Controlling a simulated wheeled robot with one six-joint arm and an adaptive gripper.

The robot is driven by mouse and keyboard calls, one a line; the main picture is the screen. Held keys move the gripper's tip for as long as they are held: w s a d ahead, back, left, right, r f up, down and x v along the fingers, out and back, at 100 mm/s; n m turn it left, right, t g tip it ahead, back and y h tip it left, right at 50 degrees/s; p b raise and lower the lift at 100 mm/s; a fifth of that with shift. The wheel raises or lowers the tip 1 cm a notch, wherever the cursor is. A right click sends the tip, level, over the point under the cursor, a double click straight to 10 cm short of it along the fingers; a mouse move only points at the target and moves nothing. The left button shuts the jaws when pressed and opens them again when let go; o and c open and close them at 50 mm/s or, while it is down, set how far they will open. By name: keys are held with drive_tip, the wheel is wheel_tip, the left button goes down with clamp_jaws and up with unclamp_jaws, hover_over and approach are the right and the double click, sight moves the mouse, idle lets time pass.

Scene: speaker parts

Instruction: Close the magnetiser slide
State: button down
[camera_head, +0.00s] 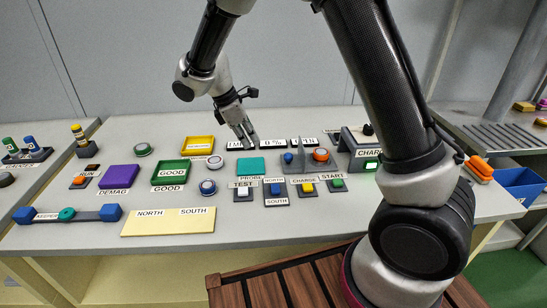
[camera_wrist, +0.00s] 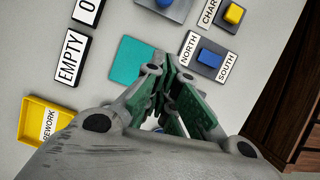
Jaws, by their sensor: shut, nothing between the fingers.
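The magnetiser (camera_head: 347,141) looks like a grey housing at the right of the bench, with a black knob on top and a green lit face. My arm hides its right side. Just left of it a grey fixture (camera_head: 305,168) carries an orange round part (camera_head: 321,155) and a blue knob (camera_head: 288,158); I cannot tell for sure which part is the slide. A display sign (camera_head: 303,142) seems to read OPEN. My gripper (camera_head: 249,139) is shut and empty, left of the magnetiser, by the signs. In the wrist view its closed fingers (camera_wrist: 168,70) overlap the teal pad (camera_wrist: 128,58).
Labelled buttons, including a yellow one (camera_head: 307,188) and START (camera_head: 338,184), line the front. Green (camera_head: 170,185) and yellow (camera_head: 198,153) trays, a purple DEMAG pad (camera_head: 119,177) and a NORTH/SOUTH plate (camera_head: 167,228) lie left. Bare bench shows between them.

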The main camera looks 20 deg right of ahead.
drive_tip(key=shift+n, duration=0.8)
drive_tip(key=x, duration=1)
drive_tip(key=shift+w+d+r, duration=0.1)
drive_tip(key=shift+w+d, duration=0.1)
drive_tip(key=shift+w+d+r, duration=0.1)
drive_tip(key=shift+d+r, duration=0.05)
drive_tip(key=shift+d, duration=1.65)
